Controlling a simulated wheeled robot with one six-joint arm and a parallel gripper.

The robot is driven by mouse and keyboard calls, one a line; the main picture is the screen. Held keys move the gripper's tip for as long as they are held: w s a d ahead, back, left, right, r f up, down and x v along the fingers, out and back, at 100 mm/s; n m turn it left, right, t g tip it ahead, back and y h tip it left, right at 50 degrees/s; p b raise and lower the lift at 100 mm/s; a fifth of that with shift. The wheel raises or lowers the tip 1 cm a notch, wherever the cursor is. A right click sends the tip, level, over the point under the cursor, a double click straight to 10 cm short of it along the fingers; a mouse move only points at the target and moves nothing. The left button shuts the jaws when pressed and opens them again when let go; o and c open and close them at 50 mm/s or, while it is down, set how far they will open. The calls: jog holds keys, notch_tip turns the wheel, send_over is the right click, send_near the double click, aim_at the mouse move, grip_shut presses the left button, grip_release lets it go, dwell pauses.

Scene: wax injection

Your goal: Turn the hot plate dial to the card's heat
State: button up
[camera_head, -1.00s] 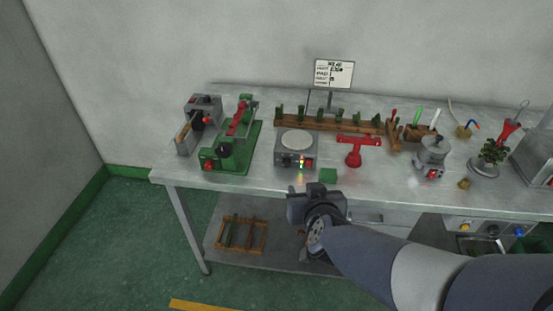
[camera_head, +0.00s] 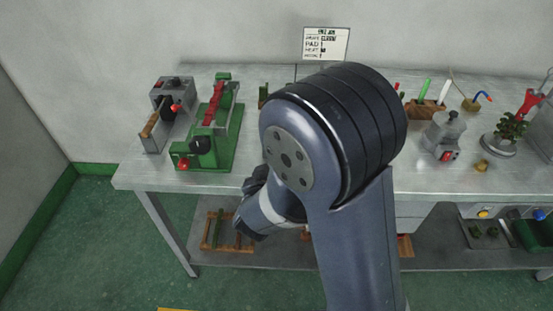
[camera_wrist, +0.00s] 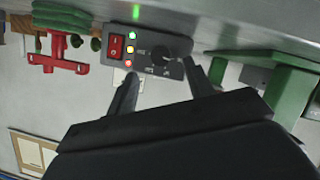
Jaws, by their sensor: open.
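The hot plate's grey front panel (camera_wrist: 173,68) is in the wrist view, with a dark round dial (camera_wrist: 158,53) on it. Left of the dial are a red rocker switch (camera_wrist: 116,46) and green, yellow and red lamps. My gripper (camera_wrist: 162,80) is open and empty, its two fingers spread in front of the panel, one toward each side of the dial. I cannot tell whether either finger touches it, or the dial's exact setting. In the head view my arm hides the hot plate. The card (camera_head: 326,44) stands at the back; its heat value is too small to read.
A green and red clamp device (camera_head: 215,125) and a grey machine (camera_head: 172,105) stand at the table's left. A red stand (camera_wrist: 65,55) is beside the hot plate.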

jog(key=x, duration=0.5)
jog(key=shift+w, duration=0.2)
jog(key=shift+c, duration=0.5)
jog(key=c, duration=0.9)
jog(key=shift+f, duration=0.1)
